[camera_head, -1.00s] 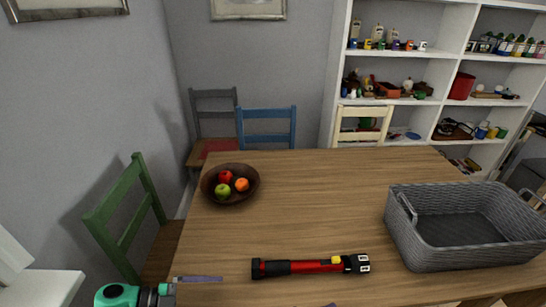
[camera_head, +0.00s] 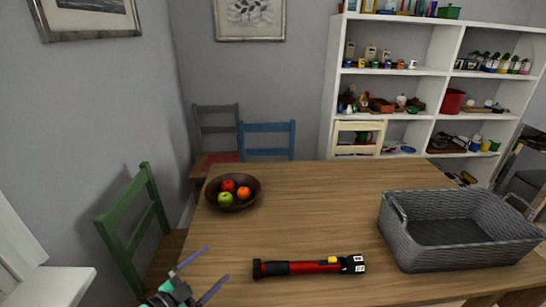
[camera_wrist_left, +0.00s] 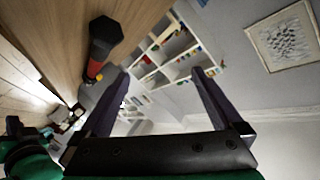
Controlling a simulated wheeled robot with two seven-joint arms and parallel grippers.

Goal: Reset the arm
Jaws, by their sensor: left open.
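My left gripper (camera_head: 216,263) is at the lower left of the head view, over the table's left front part. Its two dark fingers are spread apart with nothing between them. In the left wrist view the open fingers (camera_wrist_left: 160,80) also have nothing between them. A red and black flashlight (camera_head: 308,267) lies on the wooden table (camera_head: 315,215), to the right of the gripper and apart from it. The flashlight also shows in the left wrist view (camera_wrist_left: 101,42). My right gripper is out of view.
A grey woven basket (camera_head: 424,252) stands empty at the table's right. A brown fruit bowl (camera_head: 233,205) sits at the back left. A green chair (camera_head: 133,229) is left of the table. White shelves (camera_head: 430,71) stand behind. The table's middle is clear.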

